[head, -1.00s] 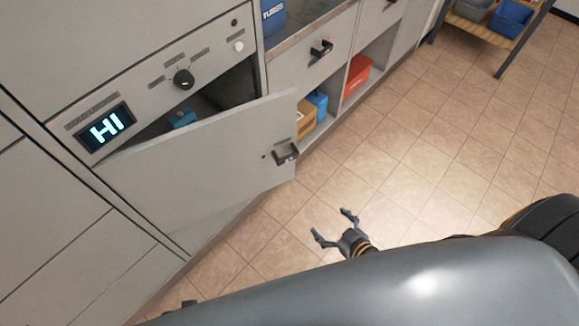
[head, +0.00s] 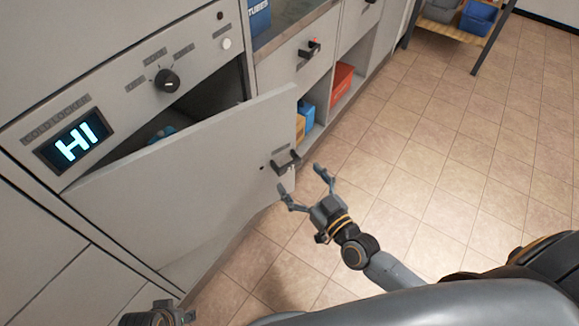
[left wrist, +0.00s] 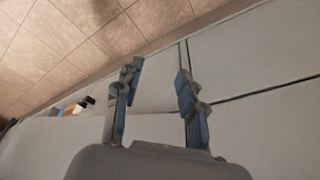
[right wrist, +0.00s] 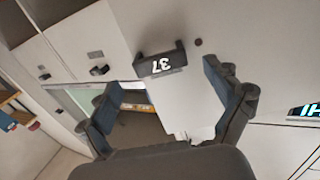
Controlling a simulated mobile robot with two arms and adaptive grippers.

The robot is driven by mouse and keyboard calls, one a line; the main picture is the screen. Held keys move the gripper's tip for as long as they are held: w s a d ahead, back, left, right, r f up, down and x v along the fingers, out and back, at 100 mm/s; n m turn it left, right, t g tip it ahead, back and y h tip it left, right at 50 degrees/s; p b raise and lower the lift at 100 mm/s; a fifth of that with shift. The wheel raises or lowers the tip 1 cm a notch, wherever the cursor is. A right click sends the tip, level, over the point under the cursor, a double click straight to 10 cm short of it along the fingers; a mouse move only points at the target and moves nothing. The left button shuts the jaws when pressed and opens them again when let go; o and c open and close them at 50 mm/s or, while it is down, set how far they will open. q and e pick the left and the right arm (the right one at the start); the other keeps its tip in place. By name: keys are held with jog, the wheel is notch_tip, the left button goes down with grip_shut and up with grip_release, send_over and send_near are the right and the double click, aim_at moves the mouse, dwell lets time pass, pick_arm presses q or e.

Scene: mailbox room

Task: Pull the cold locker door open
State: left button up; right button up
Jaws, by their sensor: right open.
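The cold locker door (head: 175,185) is a grey panel standing ajar, swung outward with a dark gap above its top edge. My right gripper (head: 303,181) is open and empty, just below and right of the handle, with no clear contact. In the right wrist view its fingers (right wrist: 160,78) spread below the handle. My left gripper (left wrist: 158,70) is open and empty, near grey panels; the head view shows only part of it at bottom left.
Above the door are a lit "HI" display (head: 73,143) and a black knob (head: 167,80). A blue item (head: 163,133) shows inside the locker. Right of it are a drawer (head: 300,65) and open shelves with bins. The tiled floor (head: 430,150) at right is clear.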

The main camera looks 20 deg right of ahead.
aim_at(291, 168)
jog(key=x, duration=0.4)
jog(key=shift+w+a, duration=0.1)
jog(key=shift+w, duration=0.3)
pick_arm(q)
jog(key=shift+r, duration=0.95)
pick_arm(e)
jog(key=c, duration=1.7)
jog(key=shift+s, duration=0.1)
